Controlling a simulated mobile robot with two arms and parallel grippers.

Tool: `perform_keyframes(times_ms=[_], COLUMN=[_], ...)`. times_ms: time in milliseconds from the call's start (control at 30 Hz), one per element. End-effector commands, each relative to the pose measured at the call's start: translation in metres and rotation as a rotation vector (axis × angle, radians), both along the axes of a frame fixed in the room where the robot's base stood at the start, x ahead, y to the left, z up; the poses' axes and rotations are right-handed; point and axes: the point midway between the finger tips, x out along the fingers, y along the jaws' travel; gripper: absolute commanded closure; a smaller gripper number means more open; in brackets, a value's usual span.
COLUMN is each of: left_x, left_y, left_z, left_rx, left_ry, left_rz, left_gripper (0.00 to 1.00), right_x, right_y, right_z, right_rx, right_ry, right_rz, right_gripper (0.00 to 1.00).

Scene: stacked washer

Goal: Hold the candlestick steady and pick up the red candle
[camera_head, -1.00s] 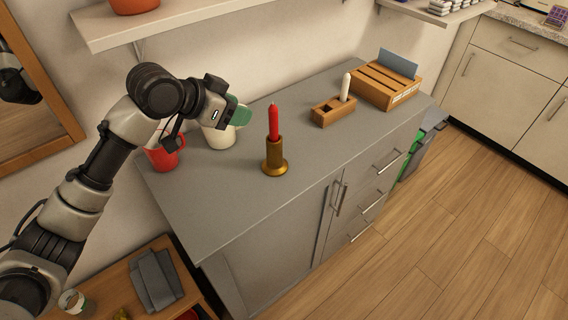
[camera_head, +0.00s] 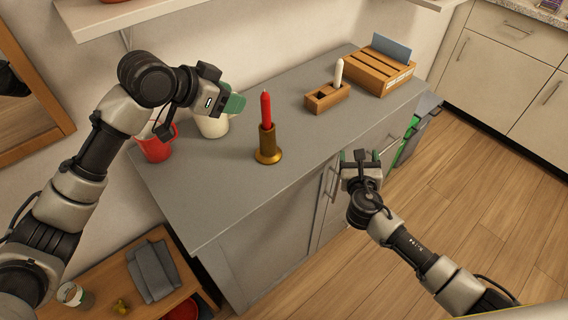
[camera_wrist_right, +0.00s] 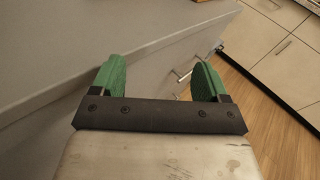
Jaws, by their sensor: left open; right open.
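The red candle (camera_head: 265,109) stands upright in the brass candlestick (camera_head: 268,146) on the grey cabinet top, near its front edge. My left gripper (camera_head: 234,104) is to the left of the candle, above the countertop and in front of the white mug, apart from the candle. Its jaws are open and hold nothing. My right gripper (camera_head: 354,156) is open and empty at the cabinet's front edge, right of the candlestick. In the right wrist view its green fingers (camera_wrist_right: 159,80) are spread wide, with the cabinet edge beyond them. The candle and candlestick are not in that view.
A wooden block (camera_head: 327,97) with a white candle (camera_head: 338,73) and a slatted wooden box (camera_head: 378,72) stand at the back right. A red mug (camera_head: 156,148) and a white mug (camera_head: 212,126) are at the left. The grey countertop (camera_head: 215,185) is clear in front.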

Motion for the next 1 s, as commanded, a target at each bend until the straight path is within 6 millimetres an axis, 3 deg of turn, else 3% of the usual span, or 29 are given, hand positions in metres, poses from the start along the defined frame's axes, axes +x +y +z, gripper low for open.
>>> perform_keyframes(times_ms=[33,67,100,200,300,400,500,667,1000], left_x=[0.0,0.0,0.0,0.0,0.0,0.0,0.0,0.0,0.0], left_y=[0.0,0.0,0.0,0.0,0.0,0.0,0.0,0.0,0.0], left_z=[0.0,0.0,0.0,0.0,0.0,0.0,0.0,0.0,0.0], left_rx=[0.0,0.0,0.0,0.0,0.0,0.0,0.0,0.0,0.0], left_ry=[0.0,0.0,0.0,0.0,0.0,0.0,0.0,0.0,0.0], left_rz=[0.0,0.0,0.0,0.0,0.0,0.0,0.0,0.0,0.0], left_gripper=[0.57,0.57,0.57,0.57,0.57,0.57,0.57,0.57,0.57], right_x=[0.001,0.0,-0.006,-0.02,-0.035,-0.048,-0.056,-0.054,0.001], right_y=[0.015,0.025,0.053,0.105,0.146,0.174,0.191,0.201,0.219], right_z=[0.028,0.042,0.037,0.044,0.052,0.059,0.062,0.065,0.065], right_rx=[-0.103,-0.165,-0.098,-0.01,0.058,0.109,0.139,0.154,0.154], right_ry=[-0.056,-0.086,-0.078,-0.09,-0.1,-0.104,-0.106,-0.107,-0.108], right_rz=[0.045,0.069,0.129,0.254,0.355,0.428,0.473,0.495,0.493], right_gripper=[0.24,0.24,0.24,0.24,0.24,0.24,0.24,0.24,0.24])
